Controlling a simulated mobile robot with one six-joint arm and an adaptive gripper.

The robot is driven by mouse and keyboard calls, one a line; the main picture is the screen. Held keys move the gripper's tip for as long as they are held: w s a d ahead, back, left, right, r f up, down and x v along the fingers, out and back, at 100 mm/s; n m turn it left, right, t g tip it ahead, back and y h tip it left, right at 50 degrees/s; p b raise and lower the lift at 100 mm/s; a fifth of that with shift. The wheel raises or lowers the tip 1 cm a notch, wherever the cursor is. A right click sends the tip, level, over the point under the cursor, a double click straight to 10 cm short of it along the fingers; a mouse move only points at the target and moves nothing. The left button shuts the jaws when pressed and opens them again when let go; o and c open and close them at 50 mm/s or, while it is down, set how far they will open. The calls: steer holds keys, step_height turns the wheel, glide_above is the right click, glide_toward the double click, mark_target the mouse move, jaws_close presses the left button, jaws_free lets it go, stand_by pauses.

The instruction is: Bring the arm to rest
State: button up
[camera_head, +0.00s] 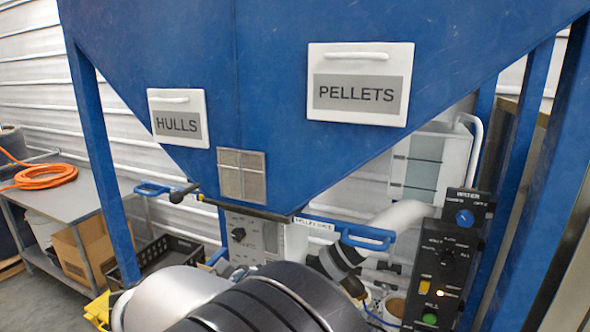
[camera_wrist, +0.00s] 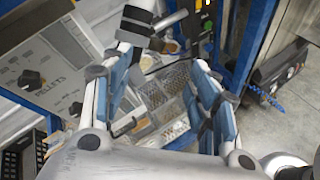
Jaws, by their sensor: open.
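My arm (camera_head: 250,305) shows large at the bottom of the head view, in front of the hopper. The gripper's fingers are not visible there. In the wrist view my gripper (camera_wrist: 165,95) has its two blue-padded fingers spread apart, with nothing between them. Beyond the gap lie wire-mesh baskets or trays (camera_wrist: 168,88), blurred and partly hidden by the fingers. The blue hopper (camera_head: 260,110) carries a HULLS plate (camera_head: 178,140) and a PELLETS plate (camera_head: 385,65). Blue handles stick out at its base on the left (camera_head: 152,188) and right (camera_head: 368,238).
A dark control panel (camera_head: 445,265) with a blue knob and green button stands at the right. A grey table (camera_head: 95,188) with an orange hose (camera_head: 45,177) is at the left. A black crate (camera_head: 165,252) sits on the floor. Blue posts (camera_head: 103,150) flank the hopper.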

steer(key=s+d+f+m+g+y+b, duration=0.1)
steer(key=s+d+m+g+y+b, duration=0.15)
steer(key=s+d+m, duration=0.45)
steer(key=s+d+f+m+g+y+b, duration=0.1)
steer(key=s+d+m+g, duration=0.2)
steer(key=d, duration=0.8)
steer(key=s+d+f+m+y+b, duration=0.1)
steer(key=s+f+m+y+b, duration=0.1)
steer(key=s+m, duration=0.3)
steer(key=s+d+f+m+t+y+b, duration=0.1)
steer(key=s+f+m+y, duration=0.3)
steer(key=s, duration=0.7)
steer(key=shift+s+d+m+b, duration=0.3)
steer(key=shift+m+b, duration=0.4)
steer(key=shift+m, duration=0.3)
